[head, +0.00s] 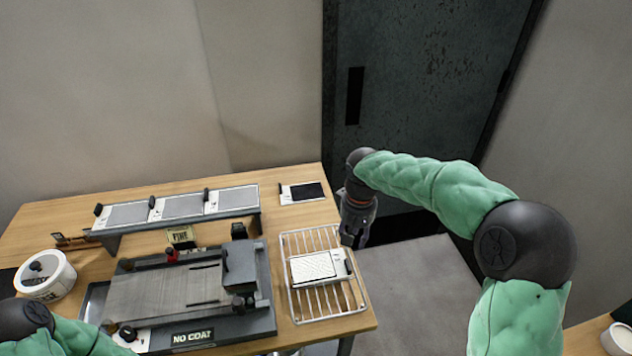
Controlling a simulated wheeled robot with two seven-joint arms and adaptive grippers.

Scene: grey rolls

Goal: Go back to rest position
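My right arm, in a green sleeve, comes in from the right and bends down at a dark wrist. My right gripper (354,236) hangs pointing down by the right edge of the wire rack (325,308). It is small and seen edge-on, so I cannot tell whether its fingers are apart or hold anything. Part of my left arm shows at the bottom left corner, with a dark joint and green sleeve. My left gripper is out of view.
On the wooden table (50,216) are a flat grey machine (170,290) marked "NO COAT", a raised stand with several grey plates (182,206), a white tub (45,276) and a small dark-topped plate (302,192). A white plate (313,267) lies on the rack. Floor right of the table is clear.

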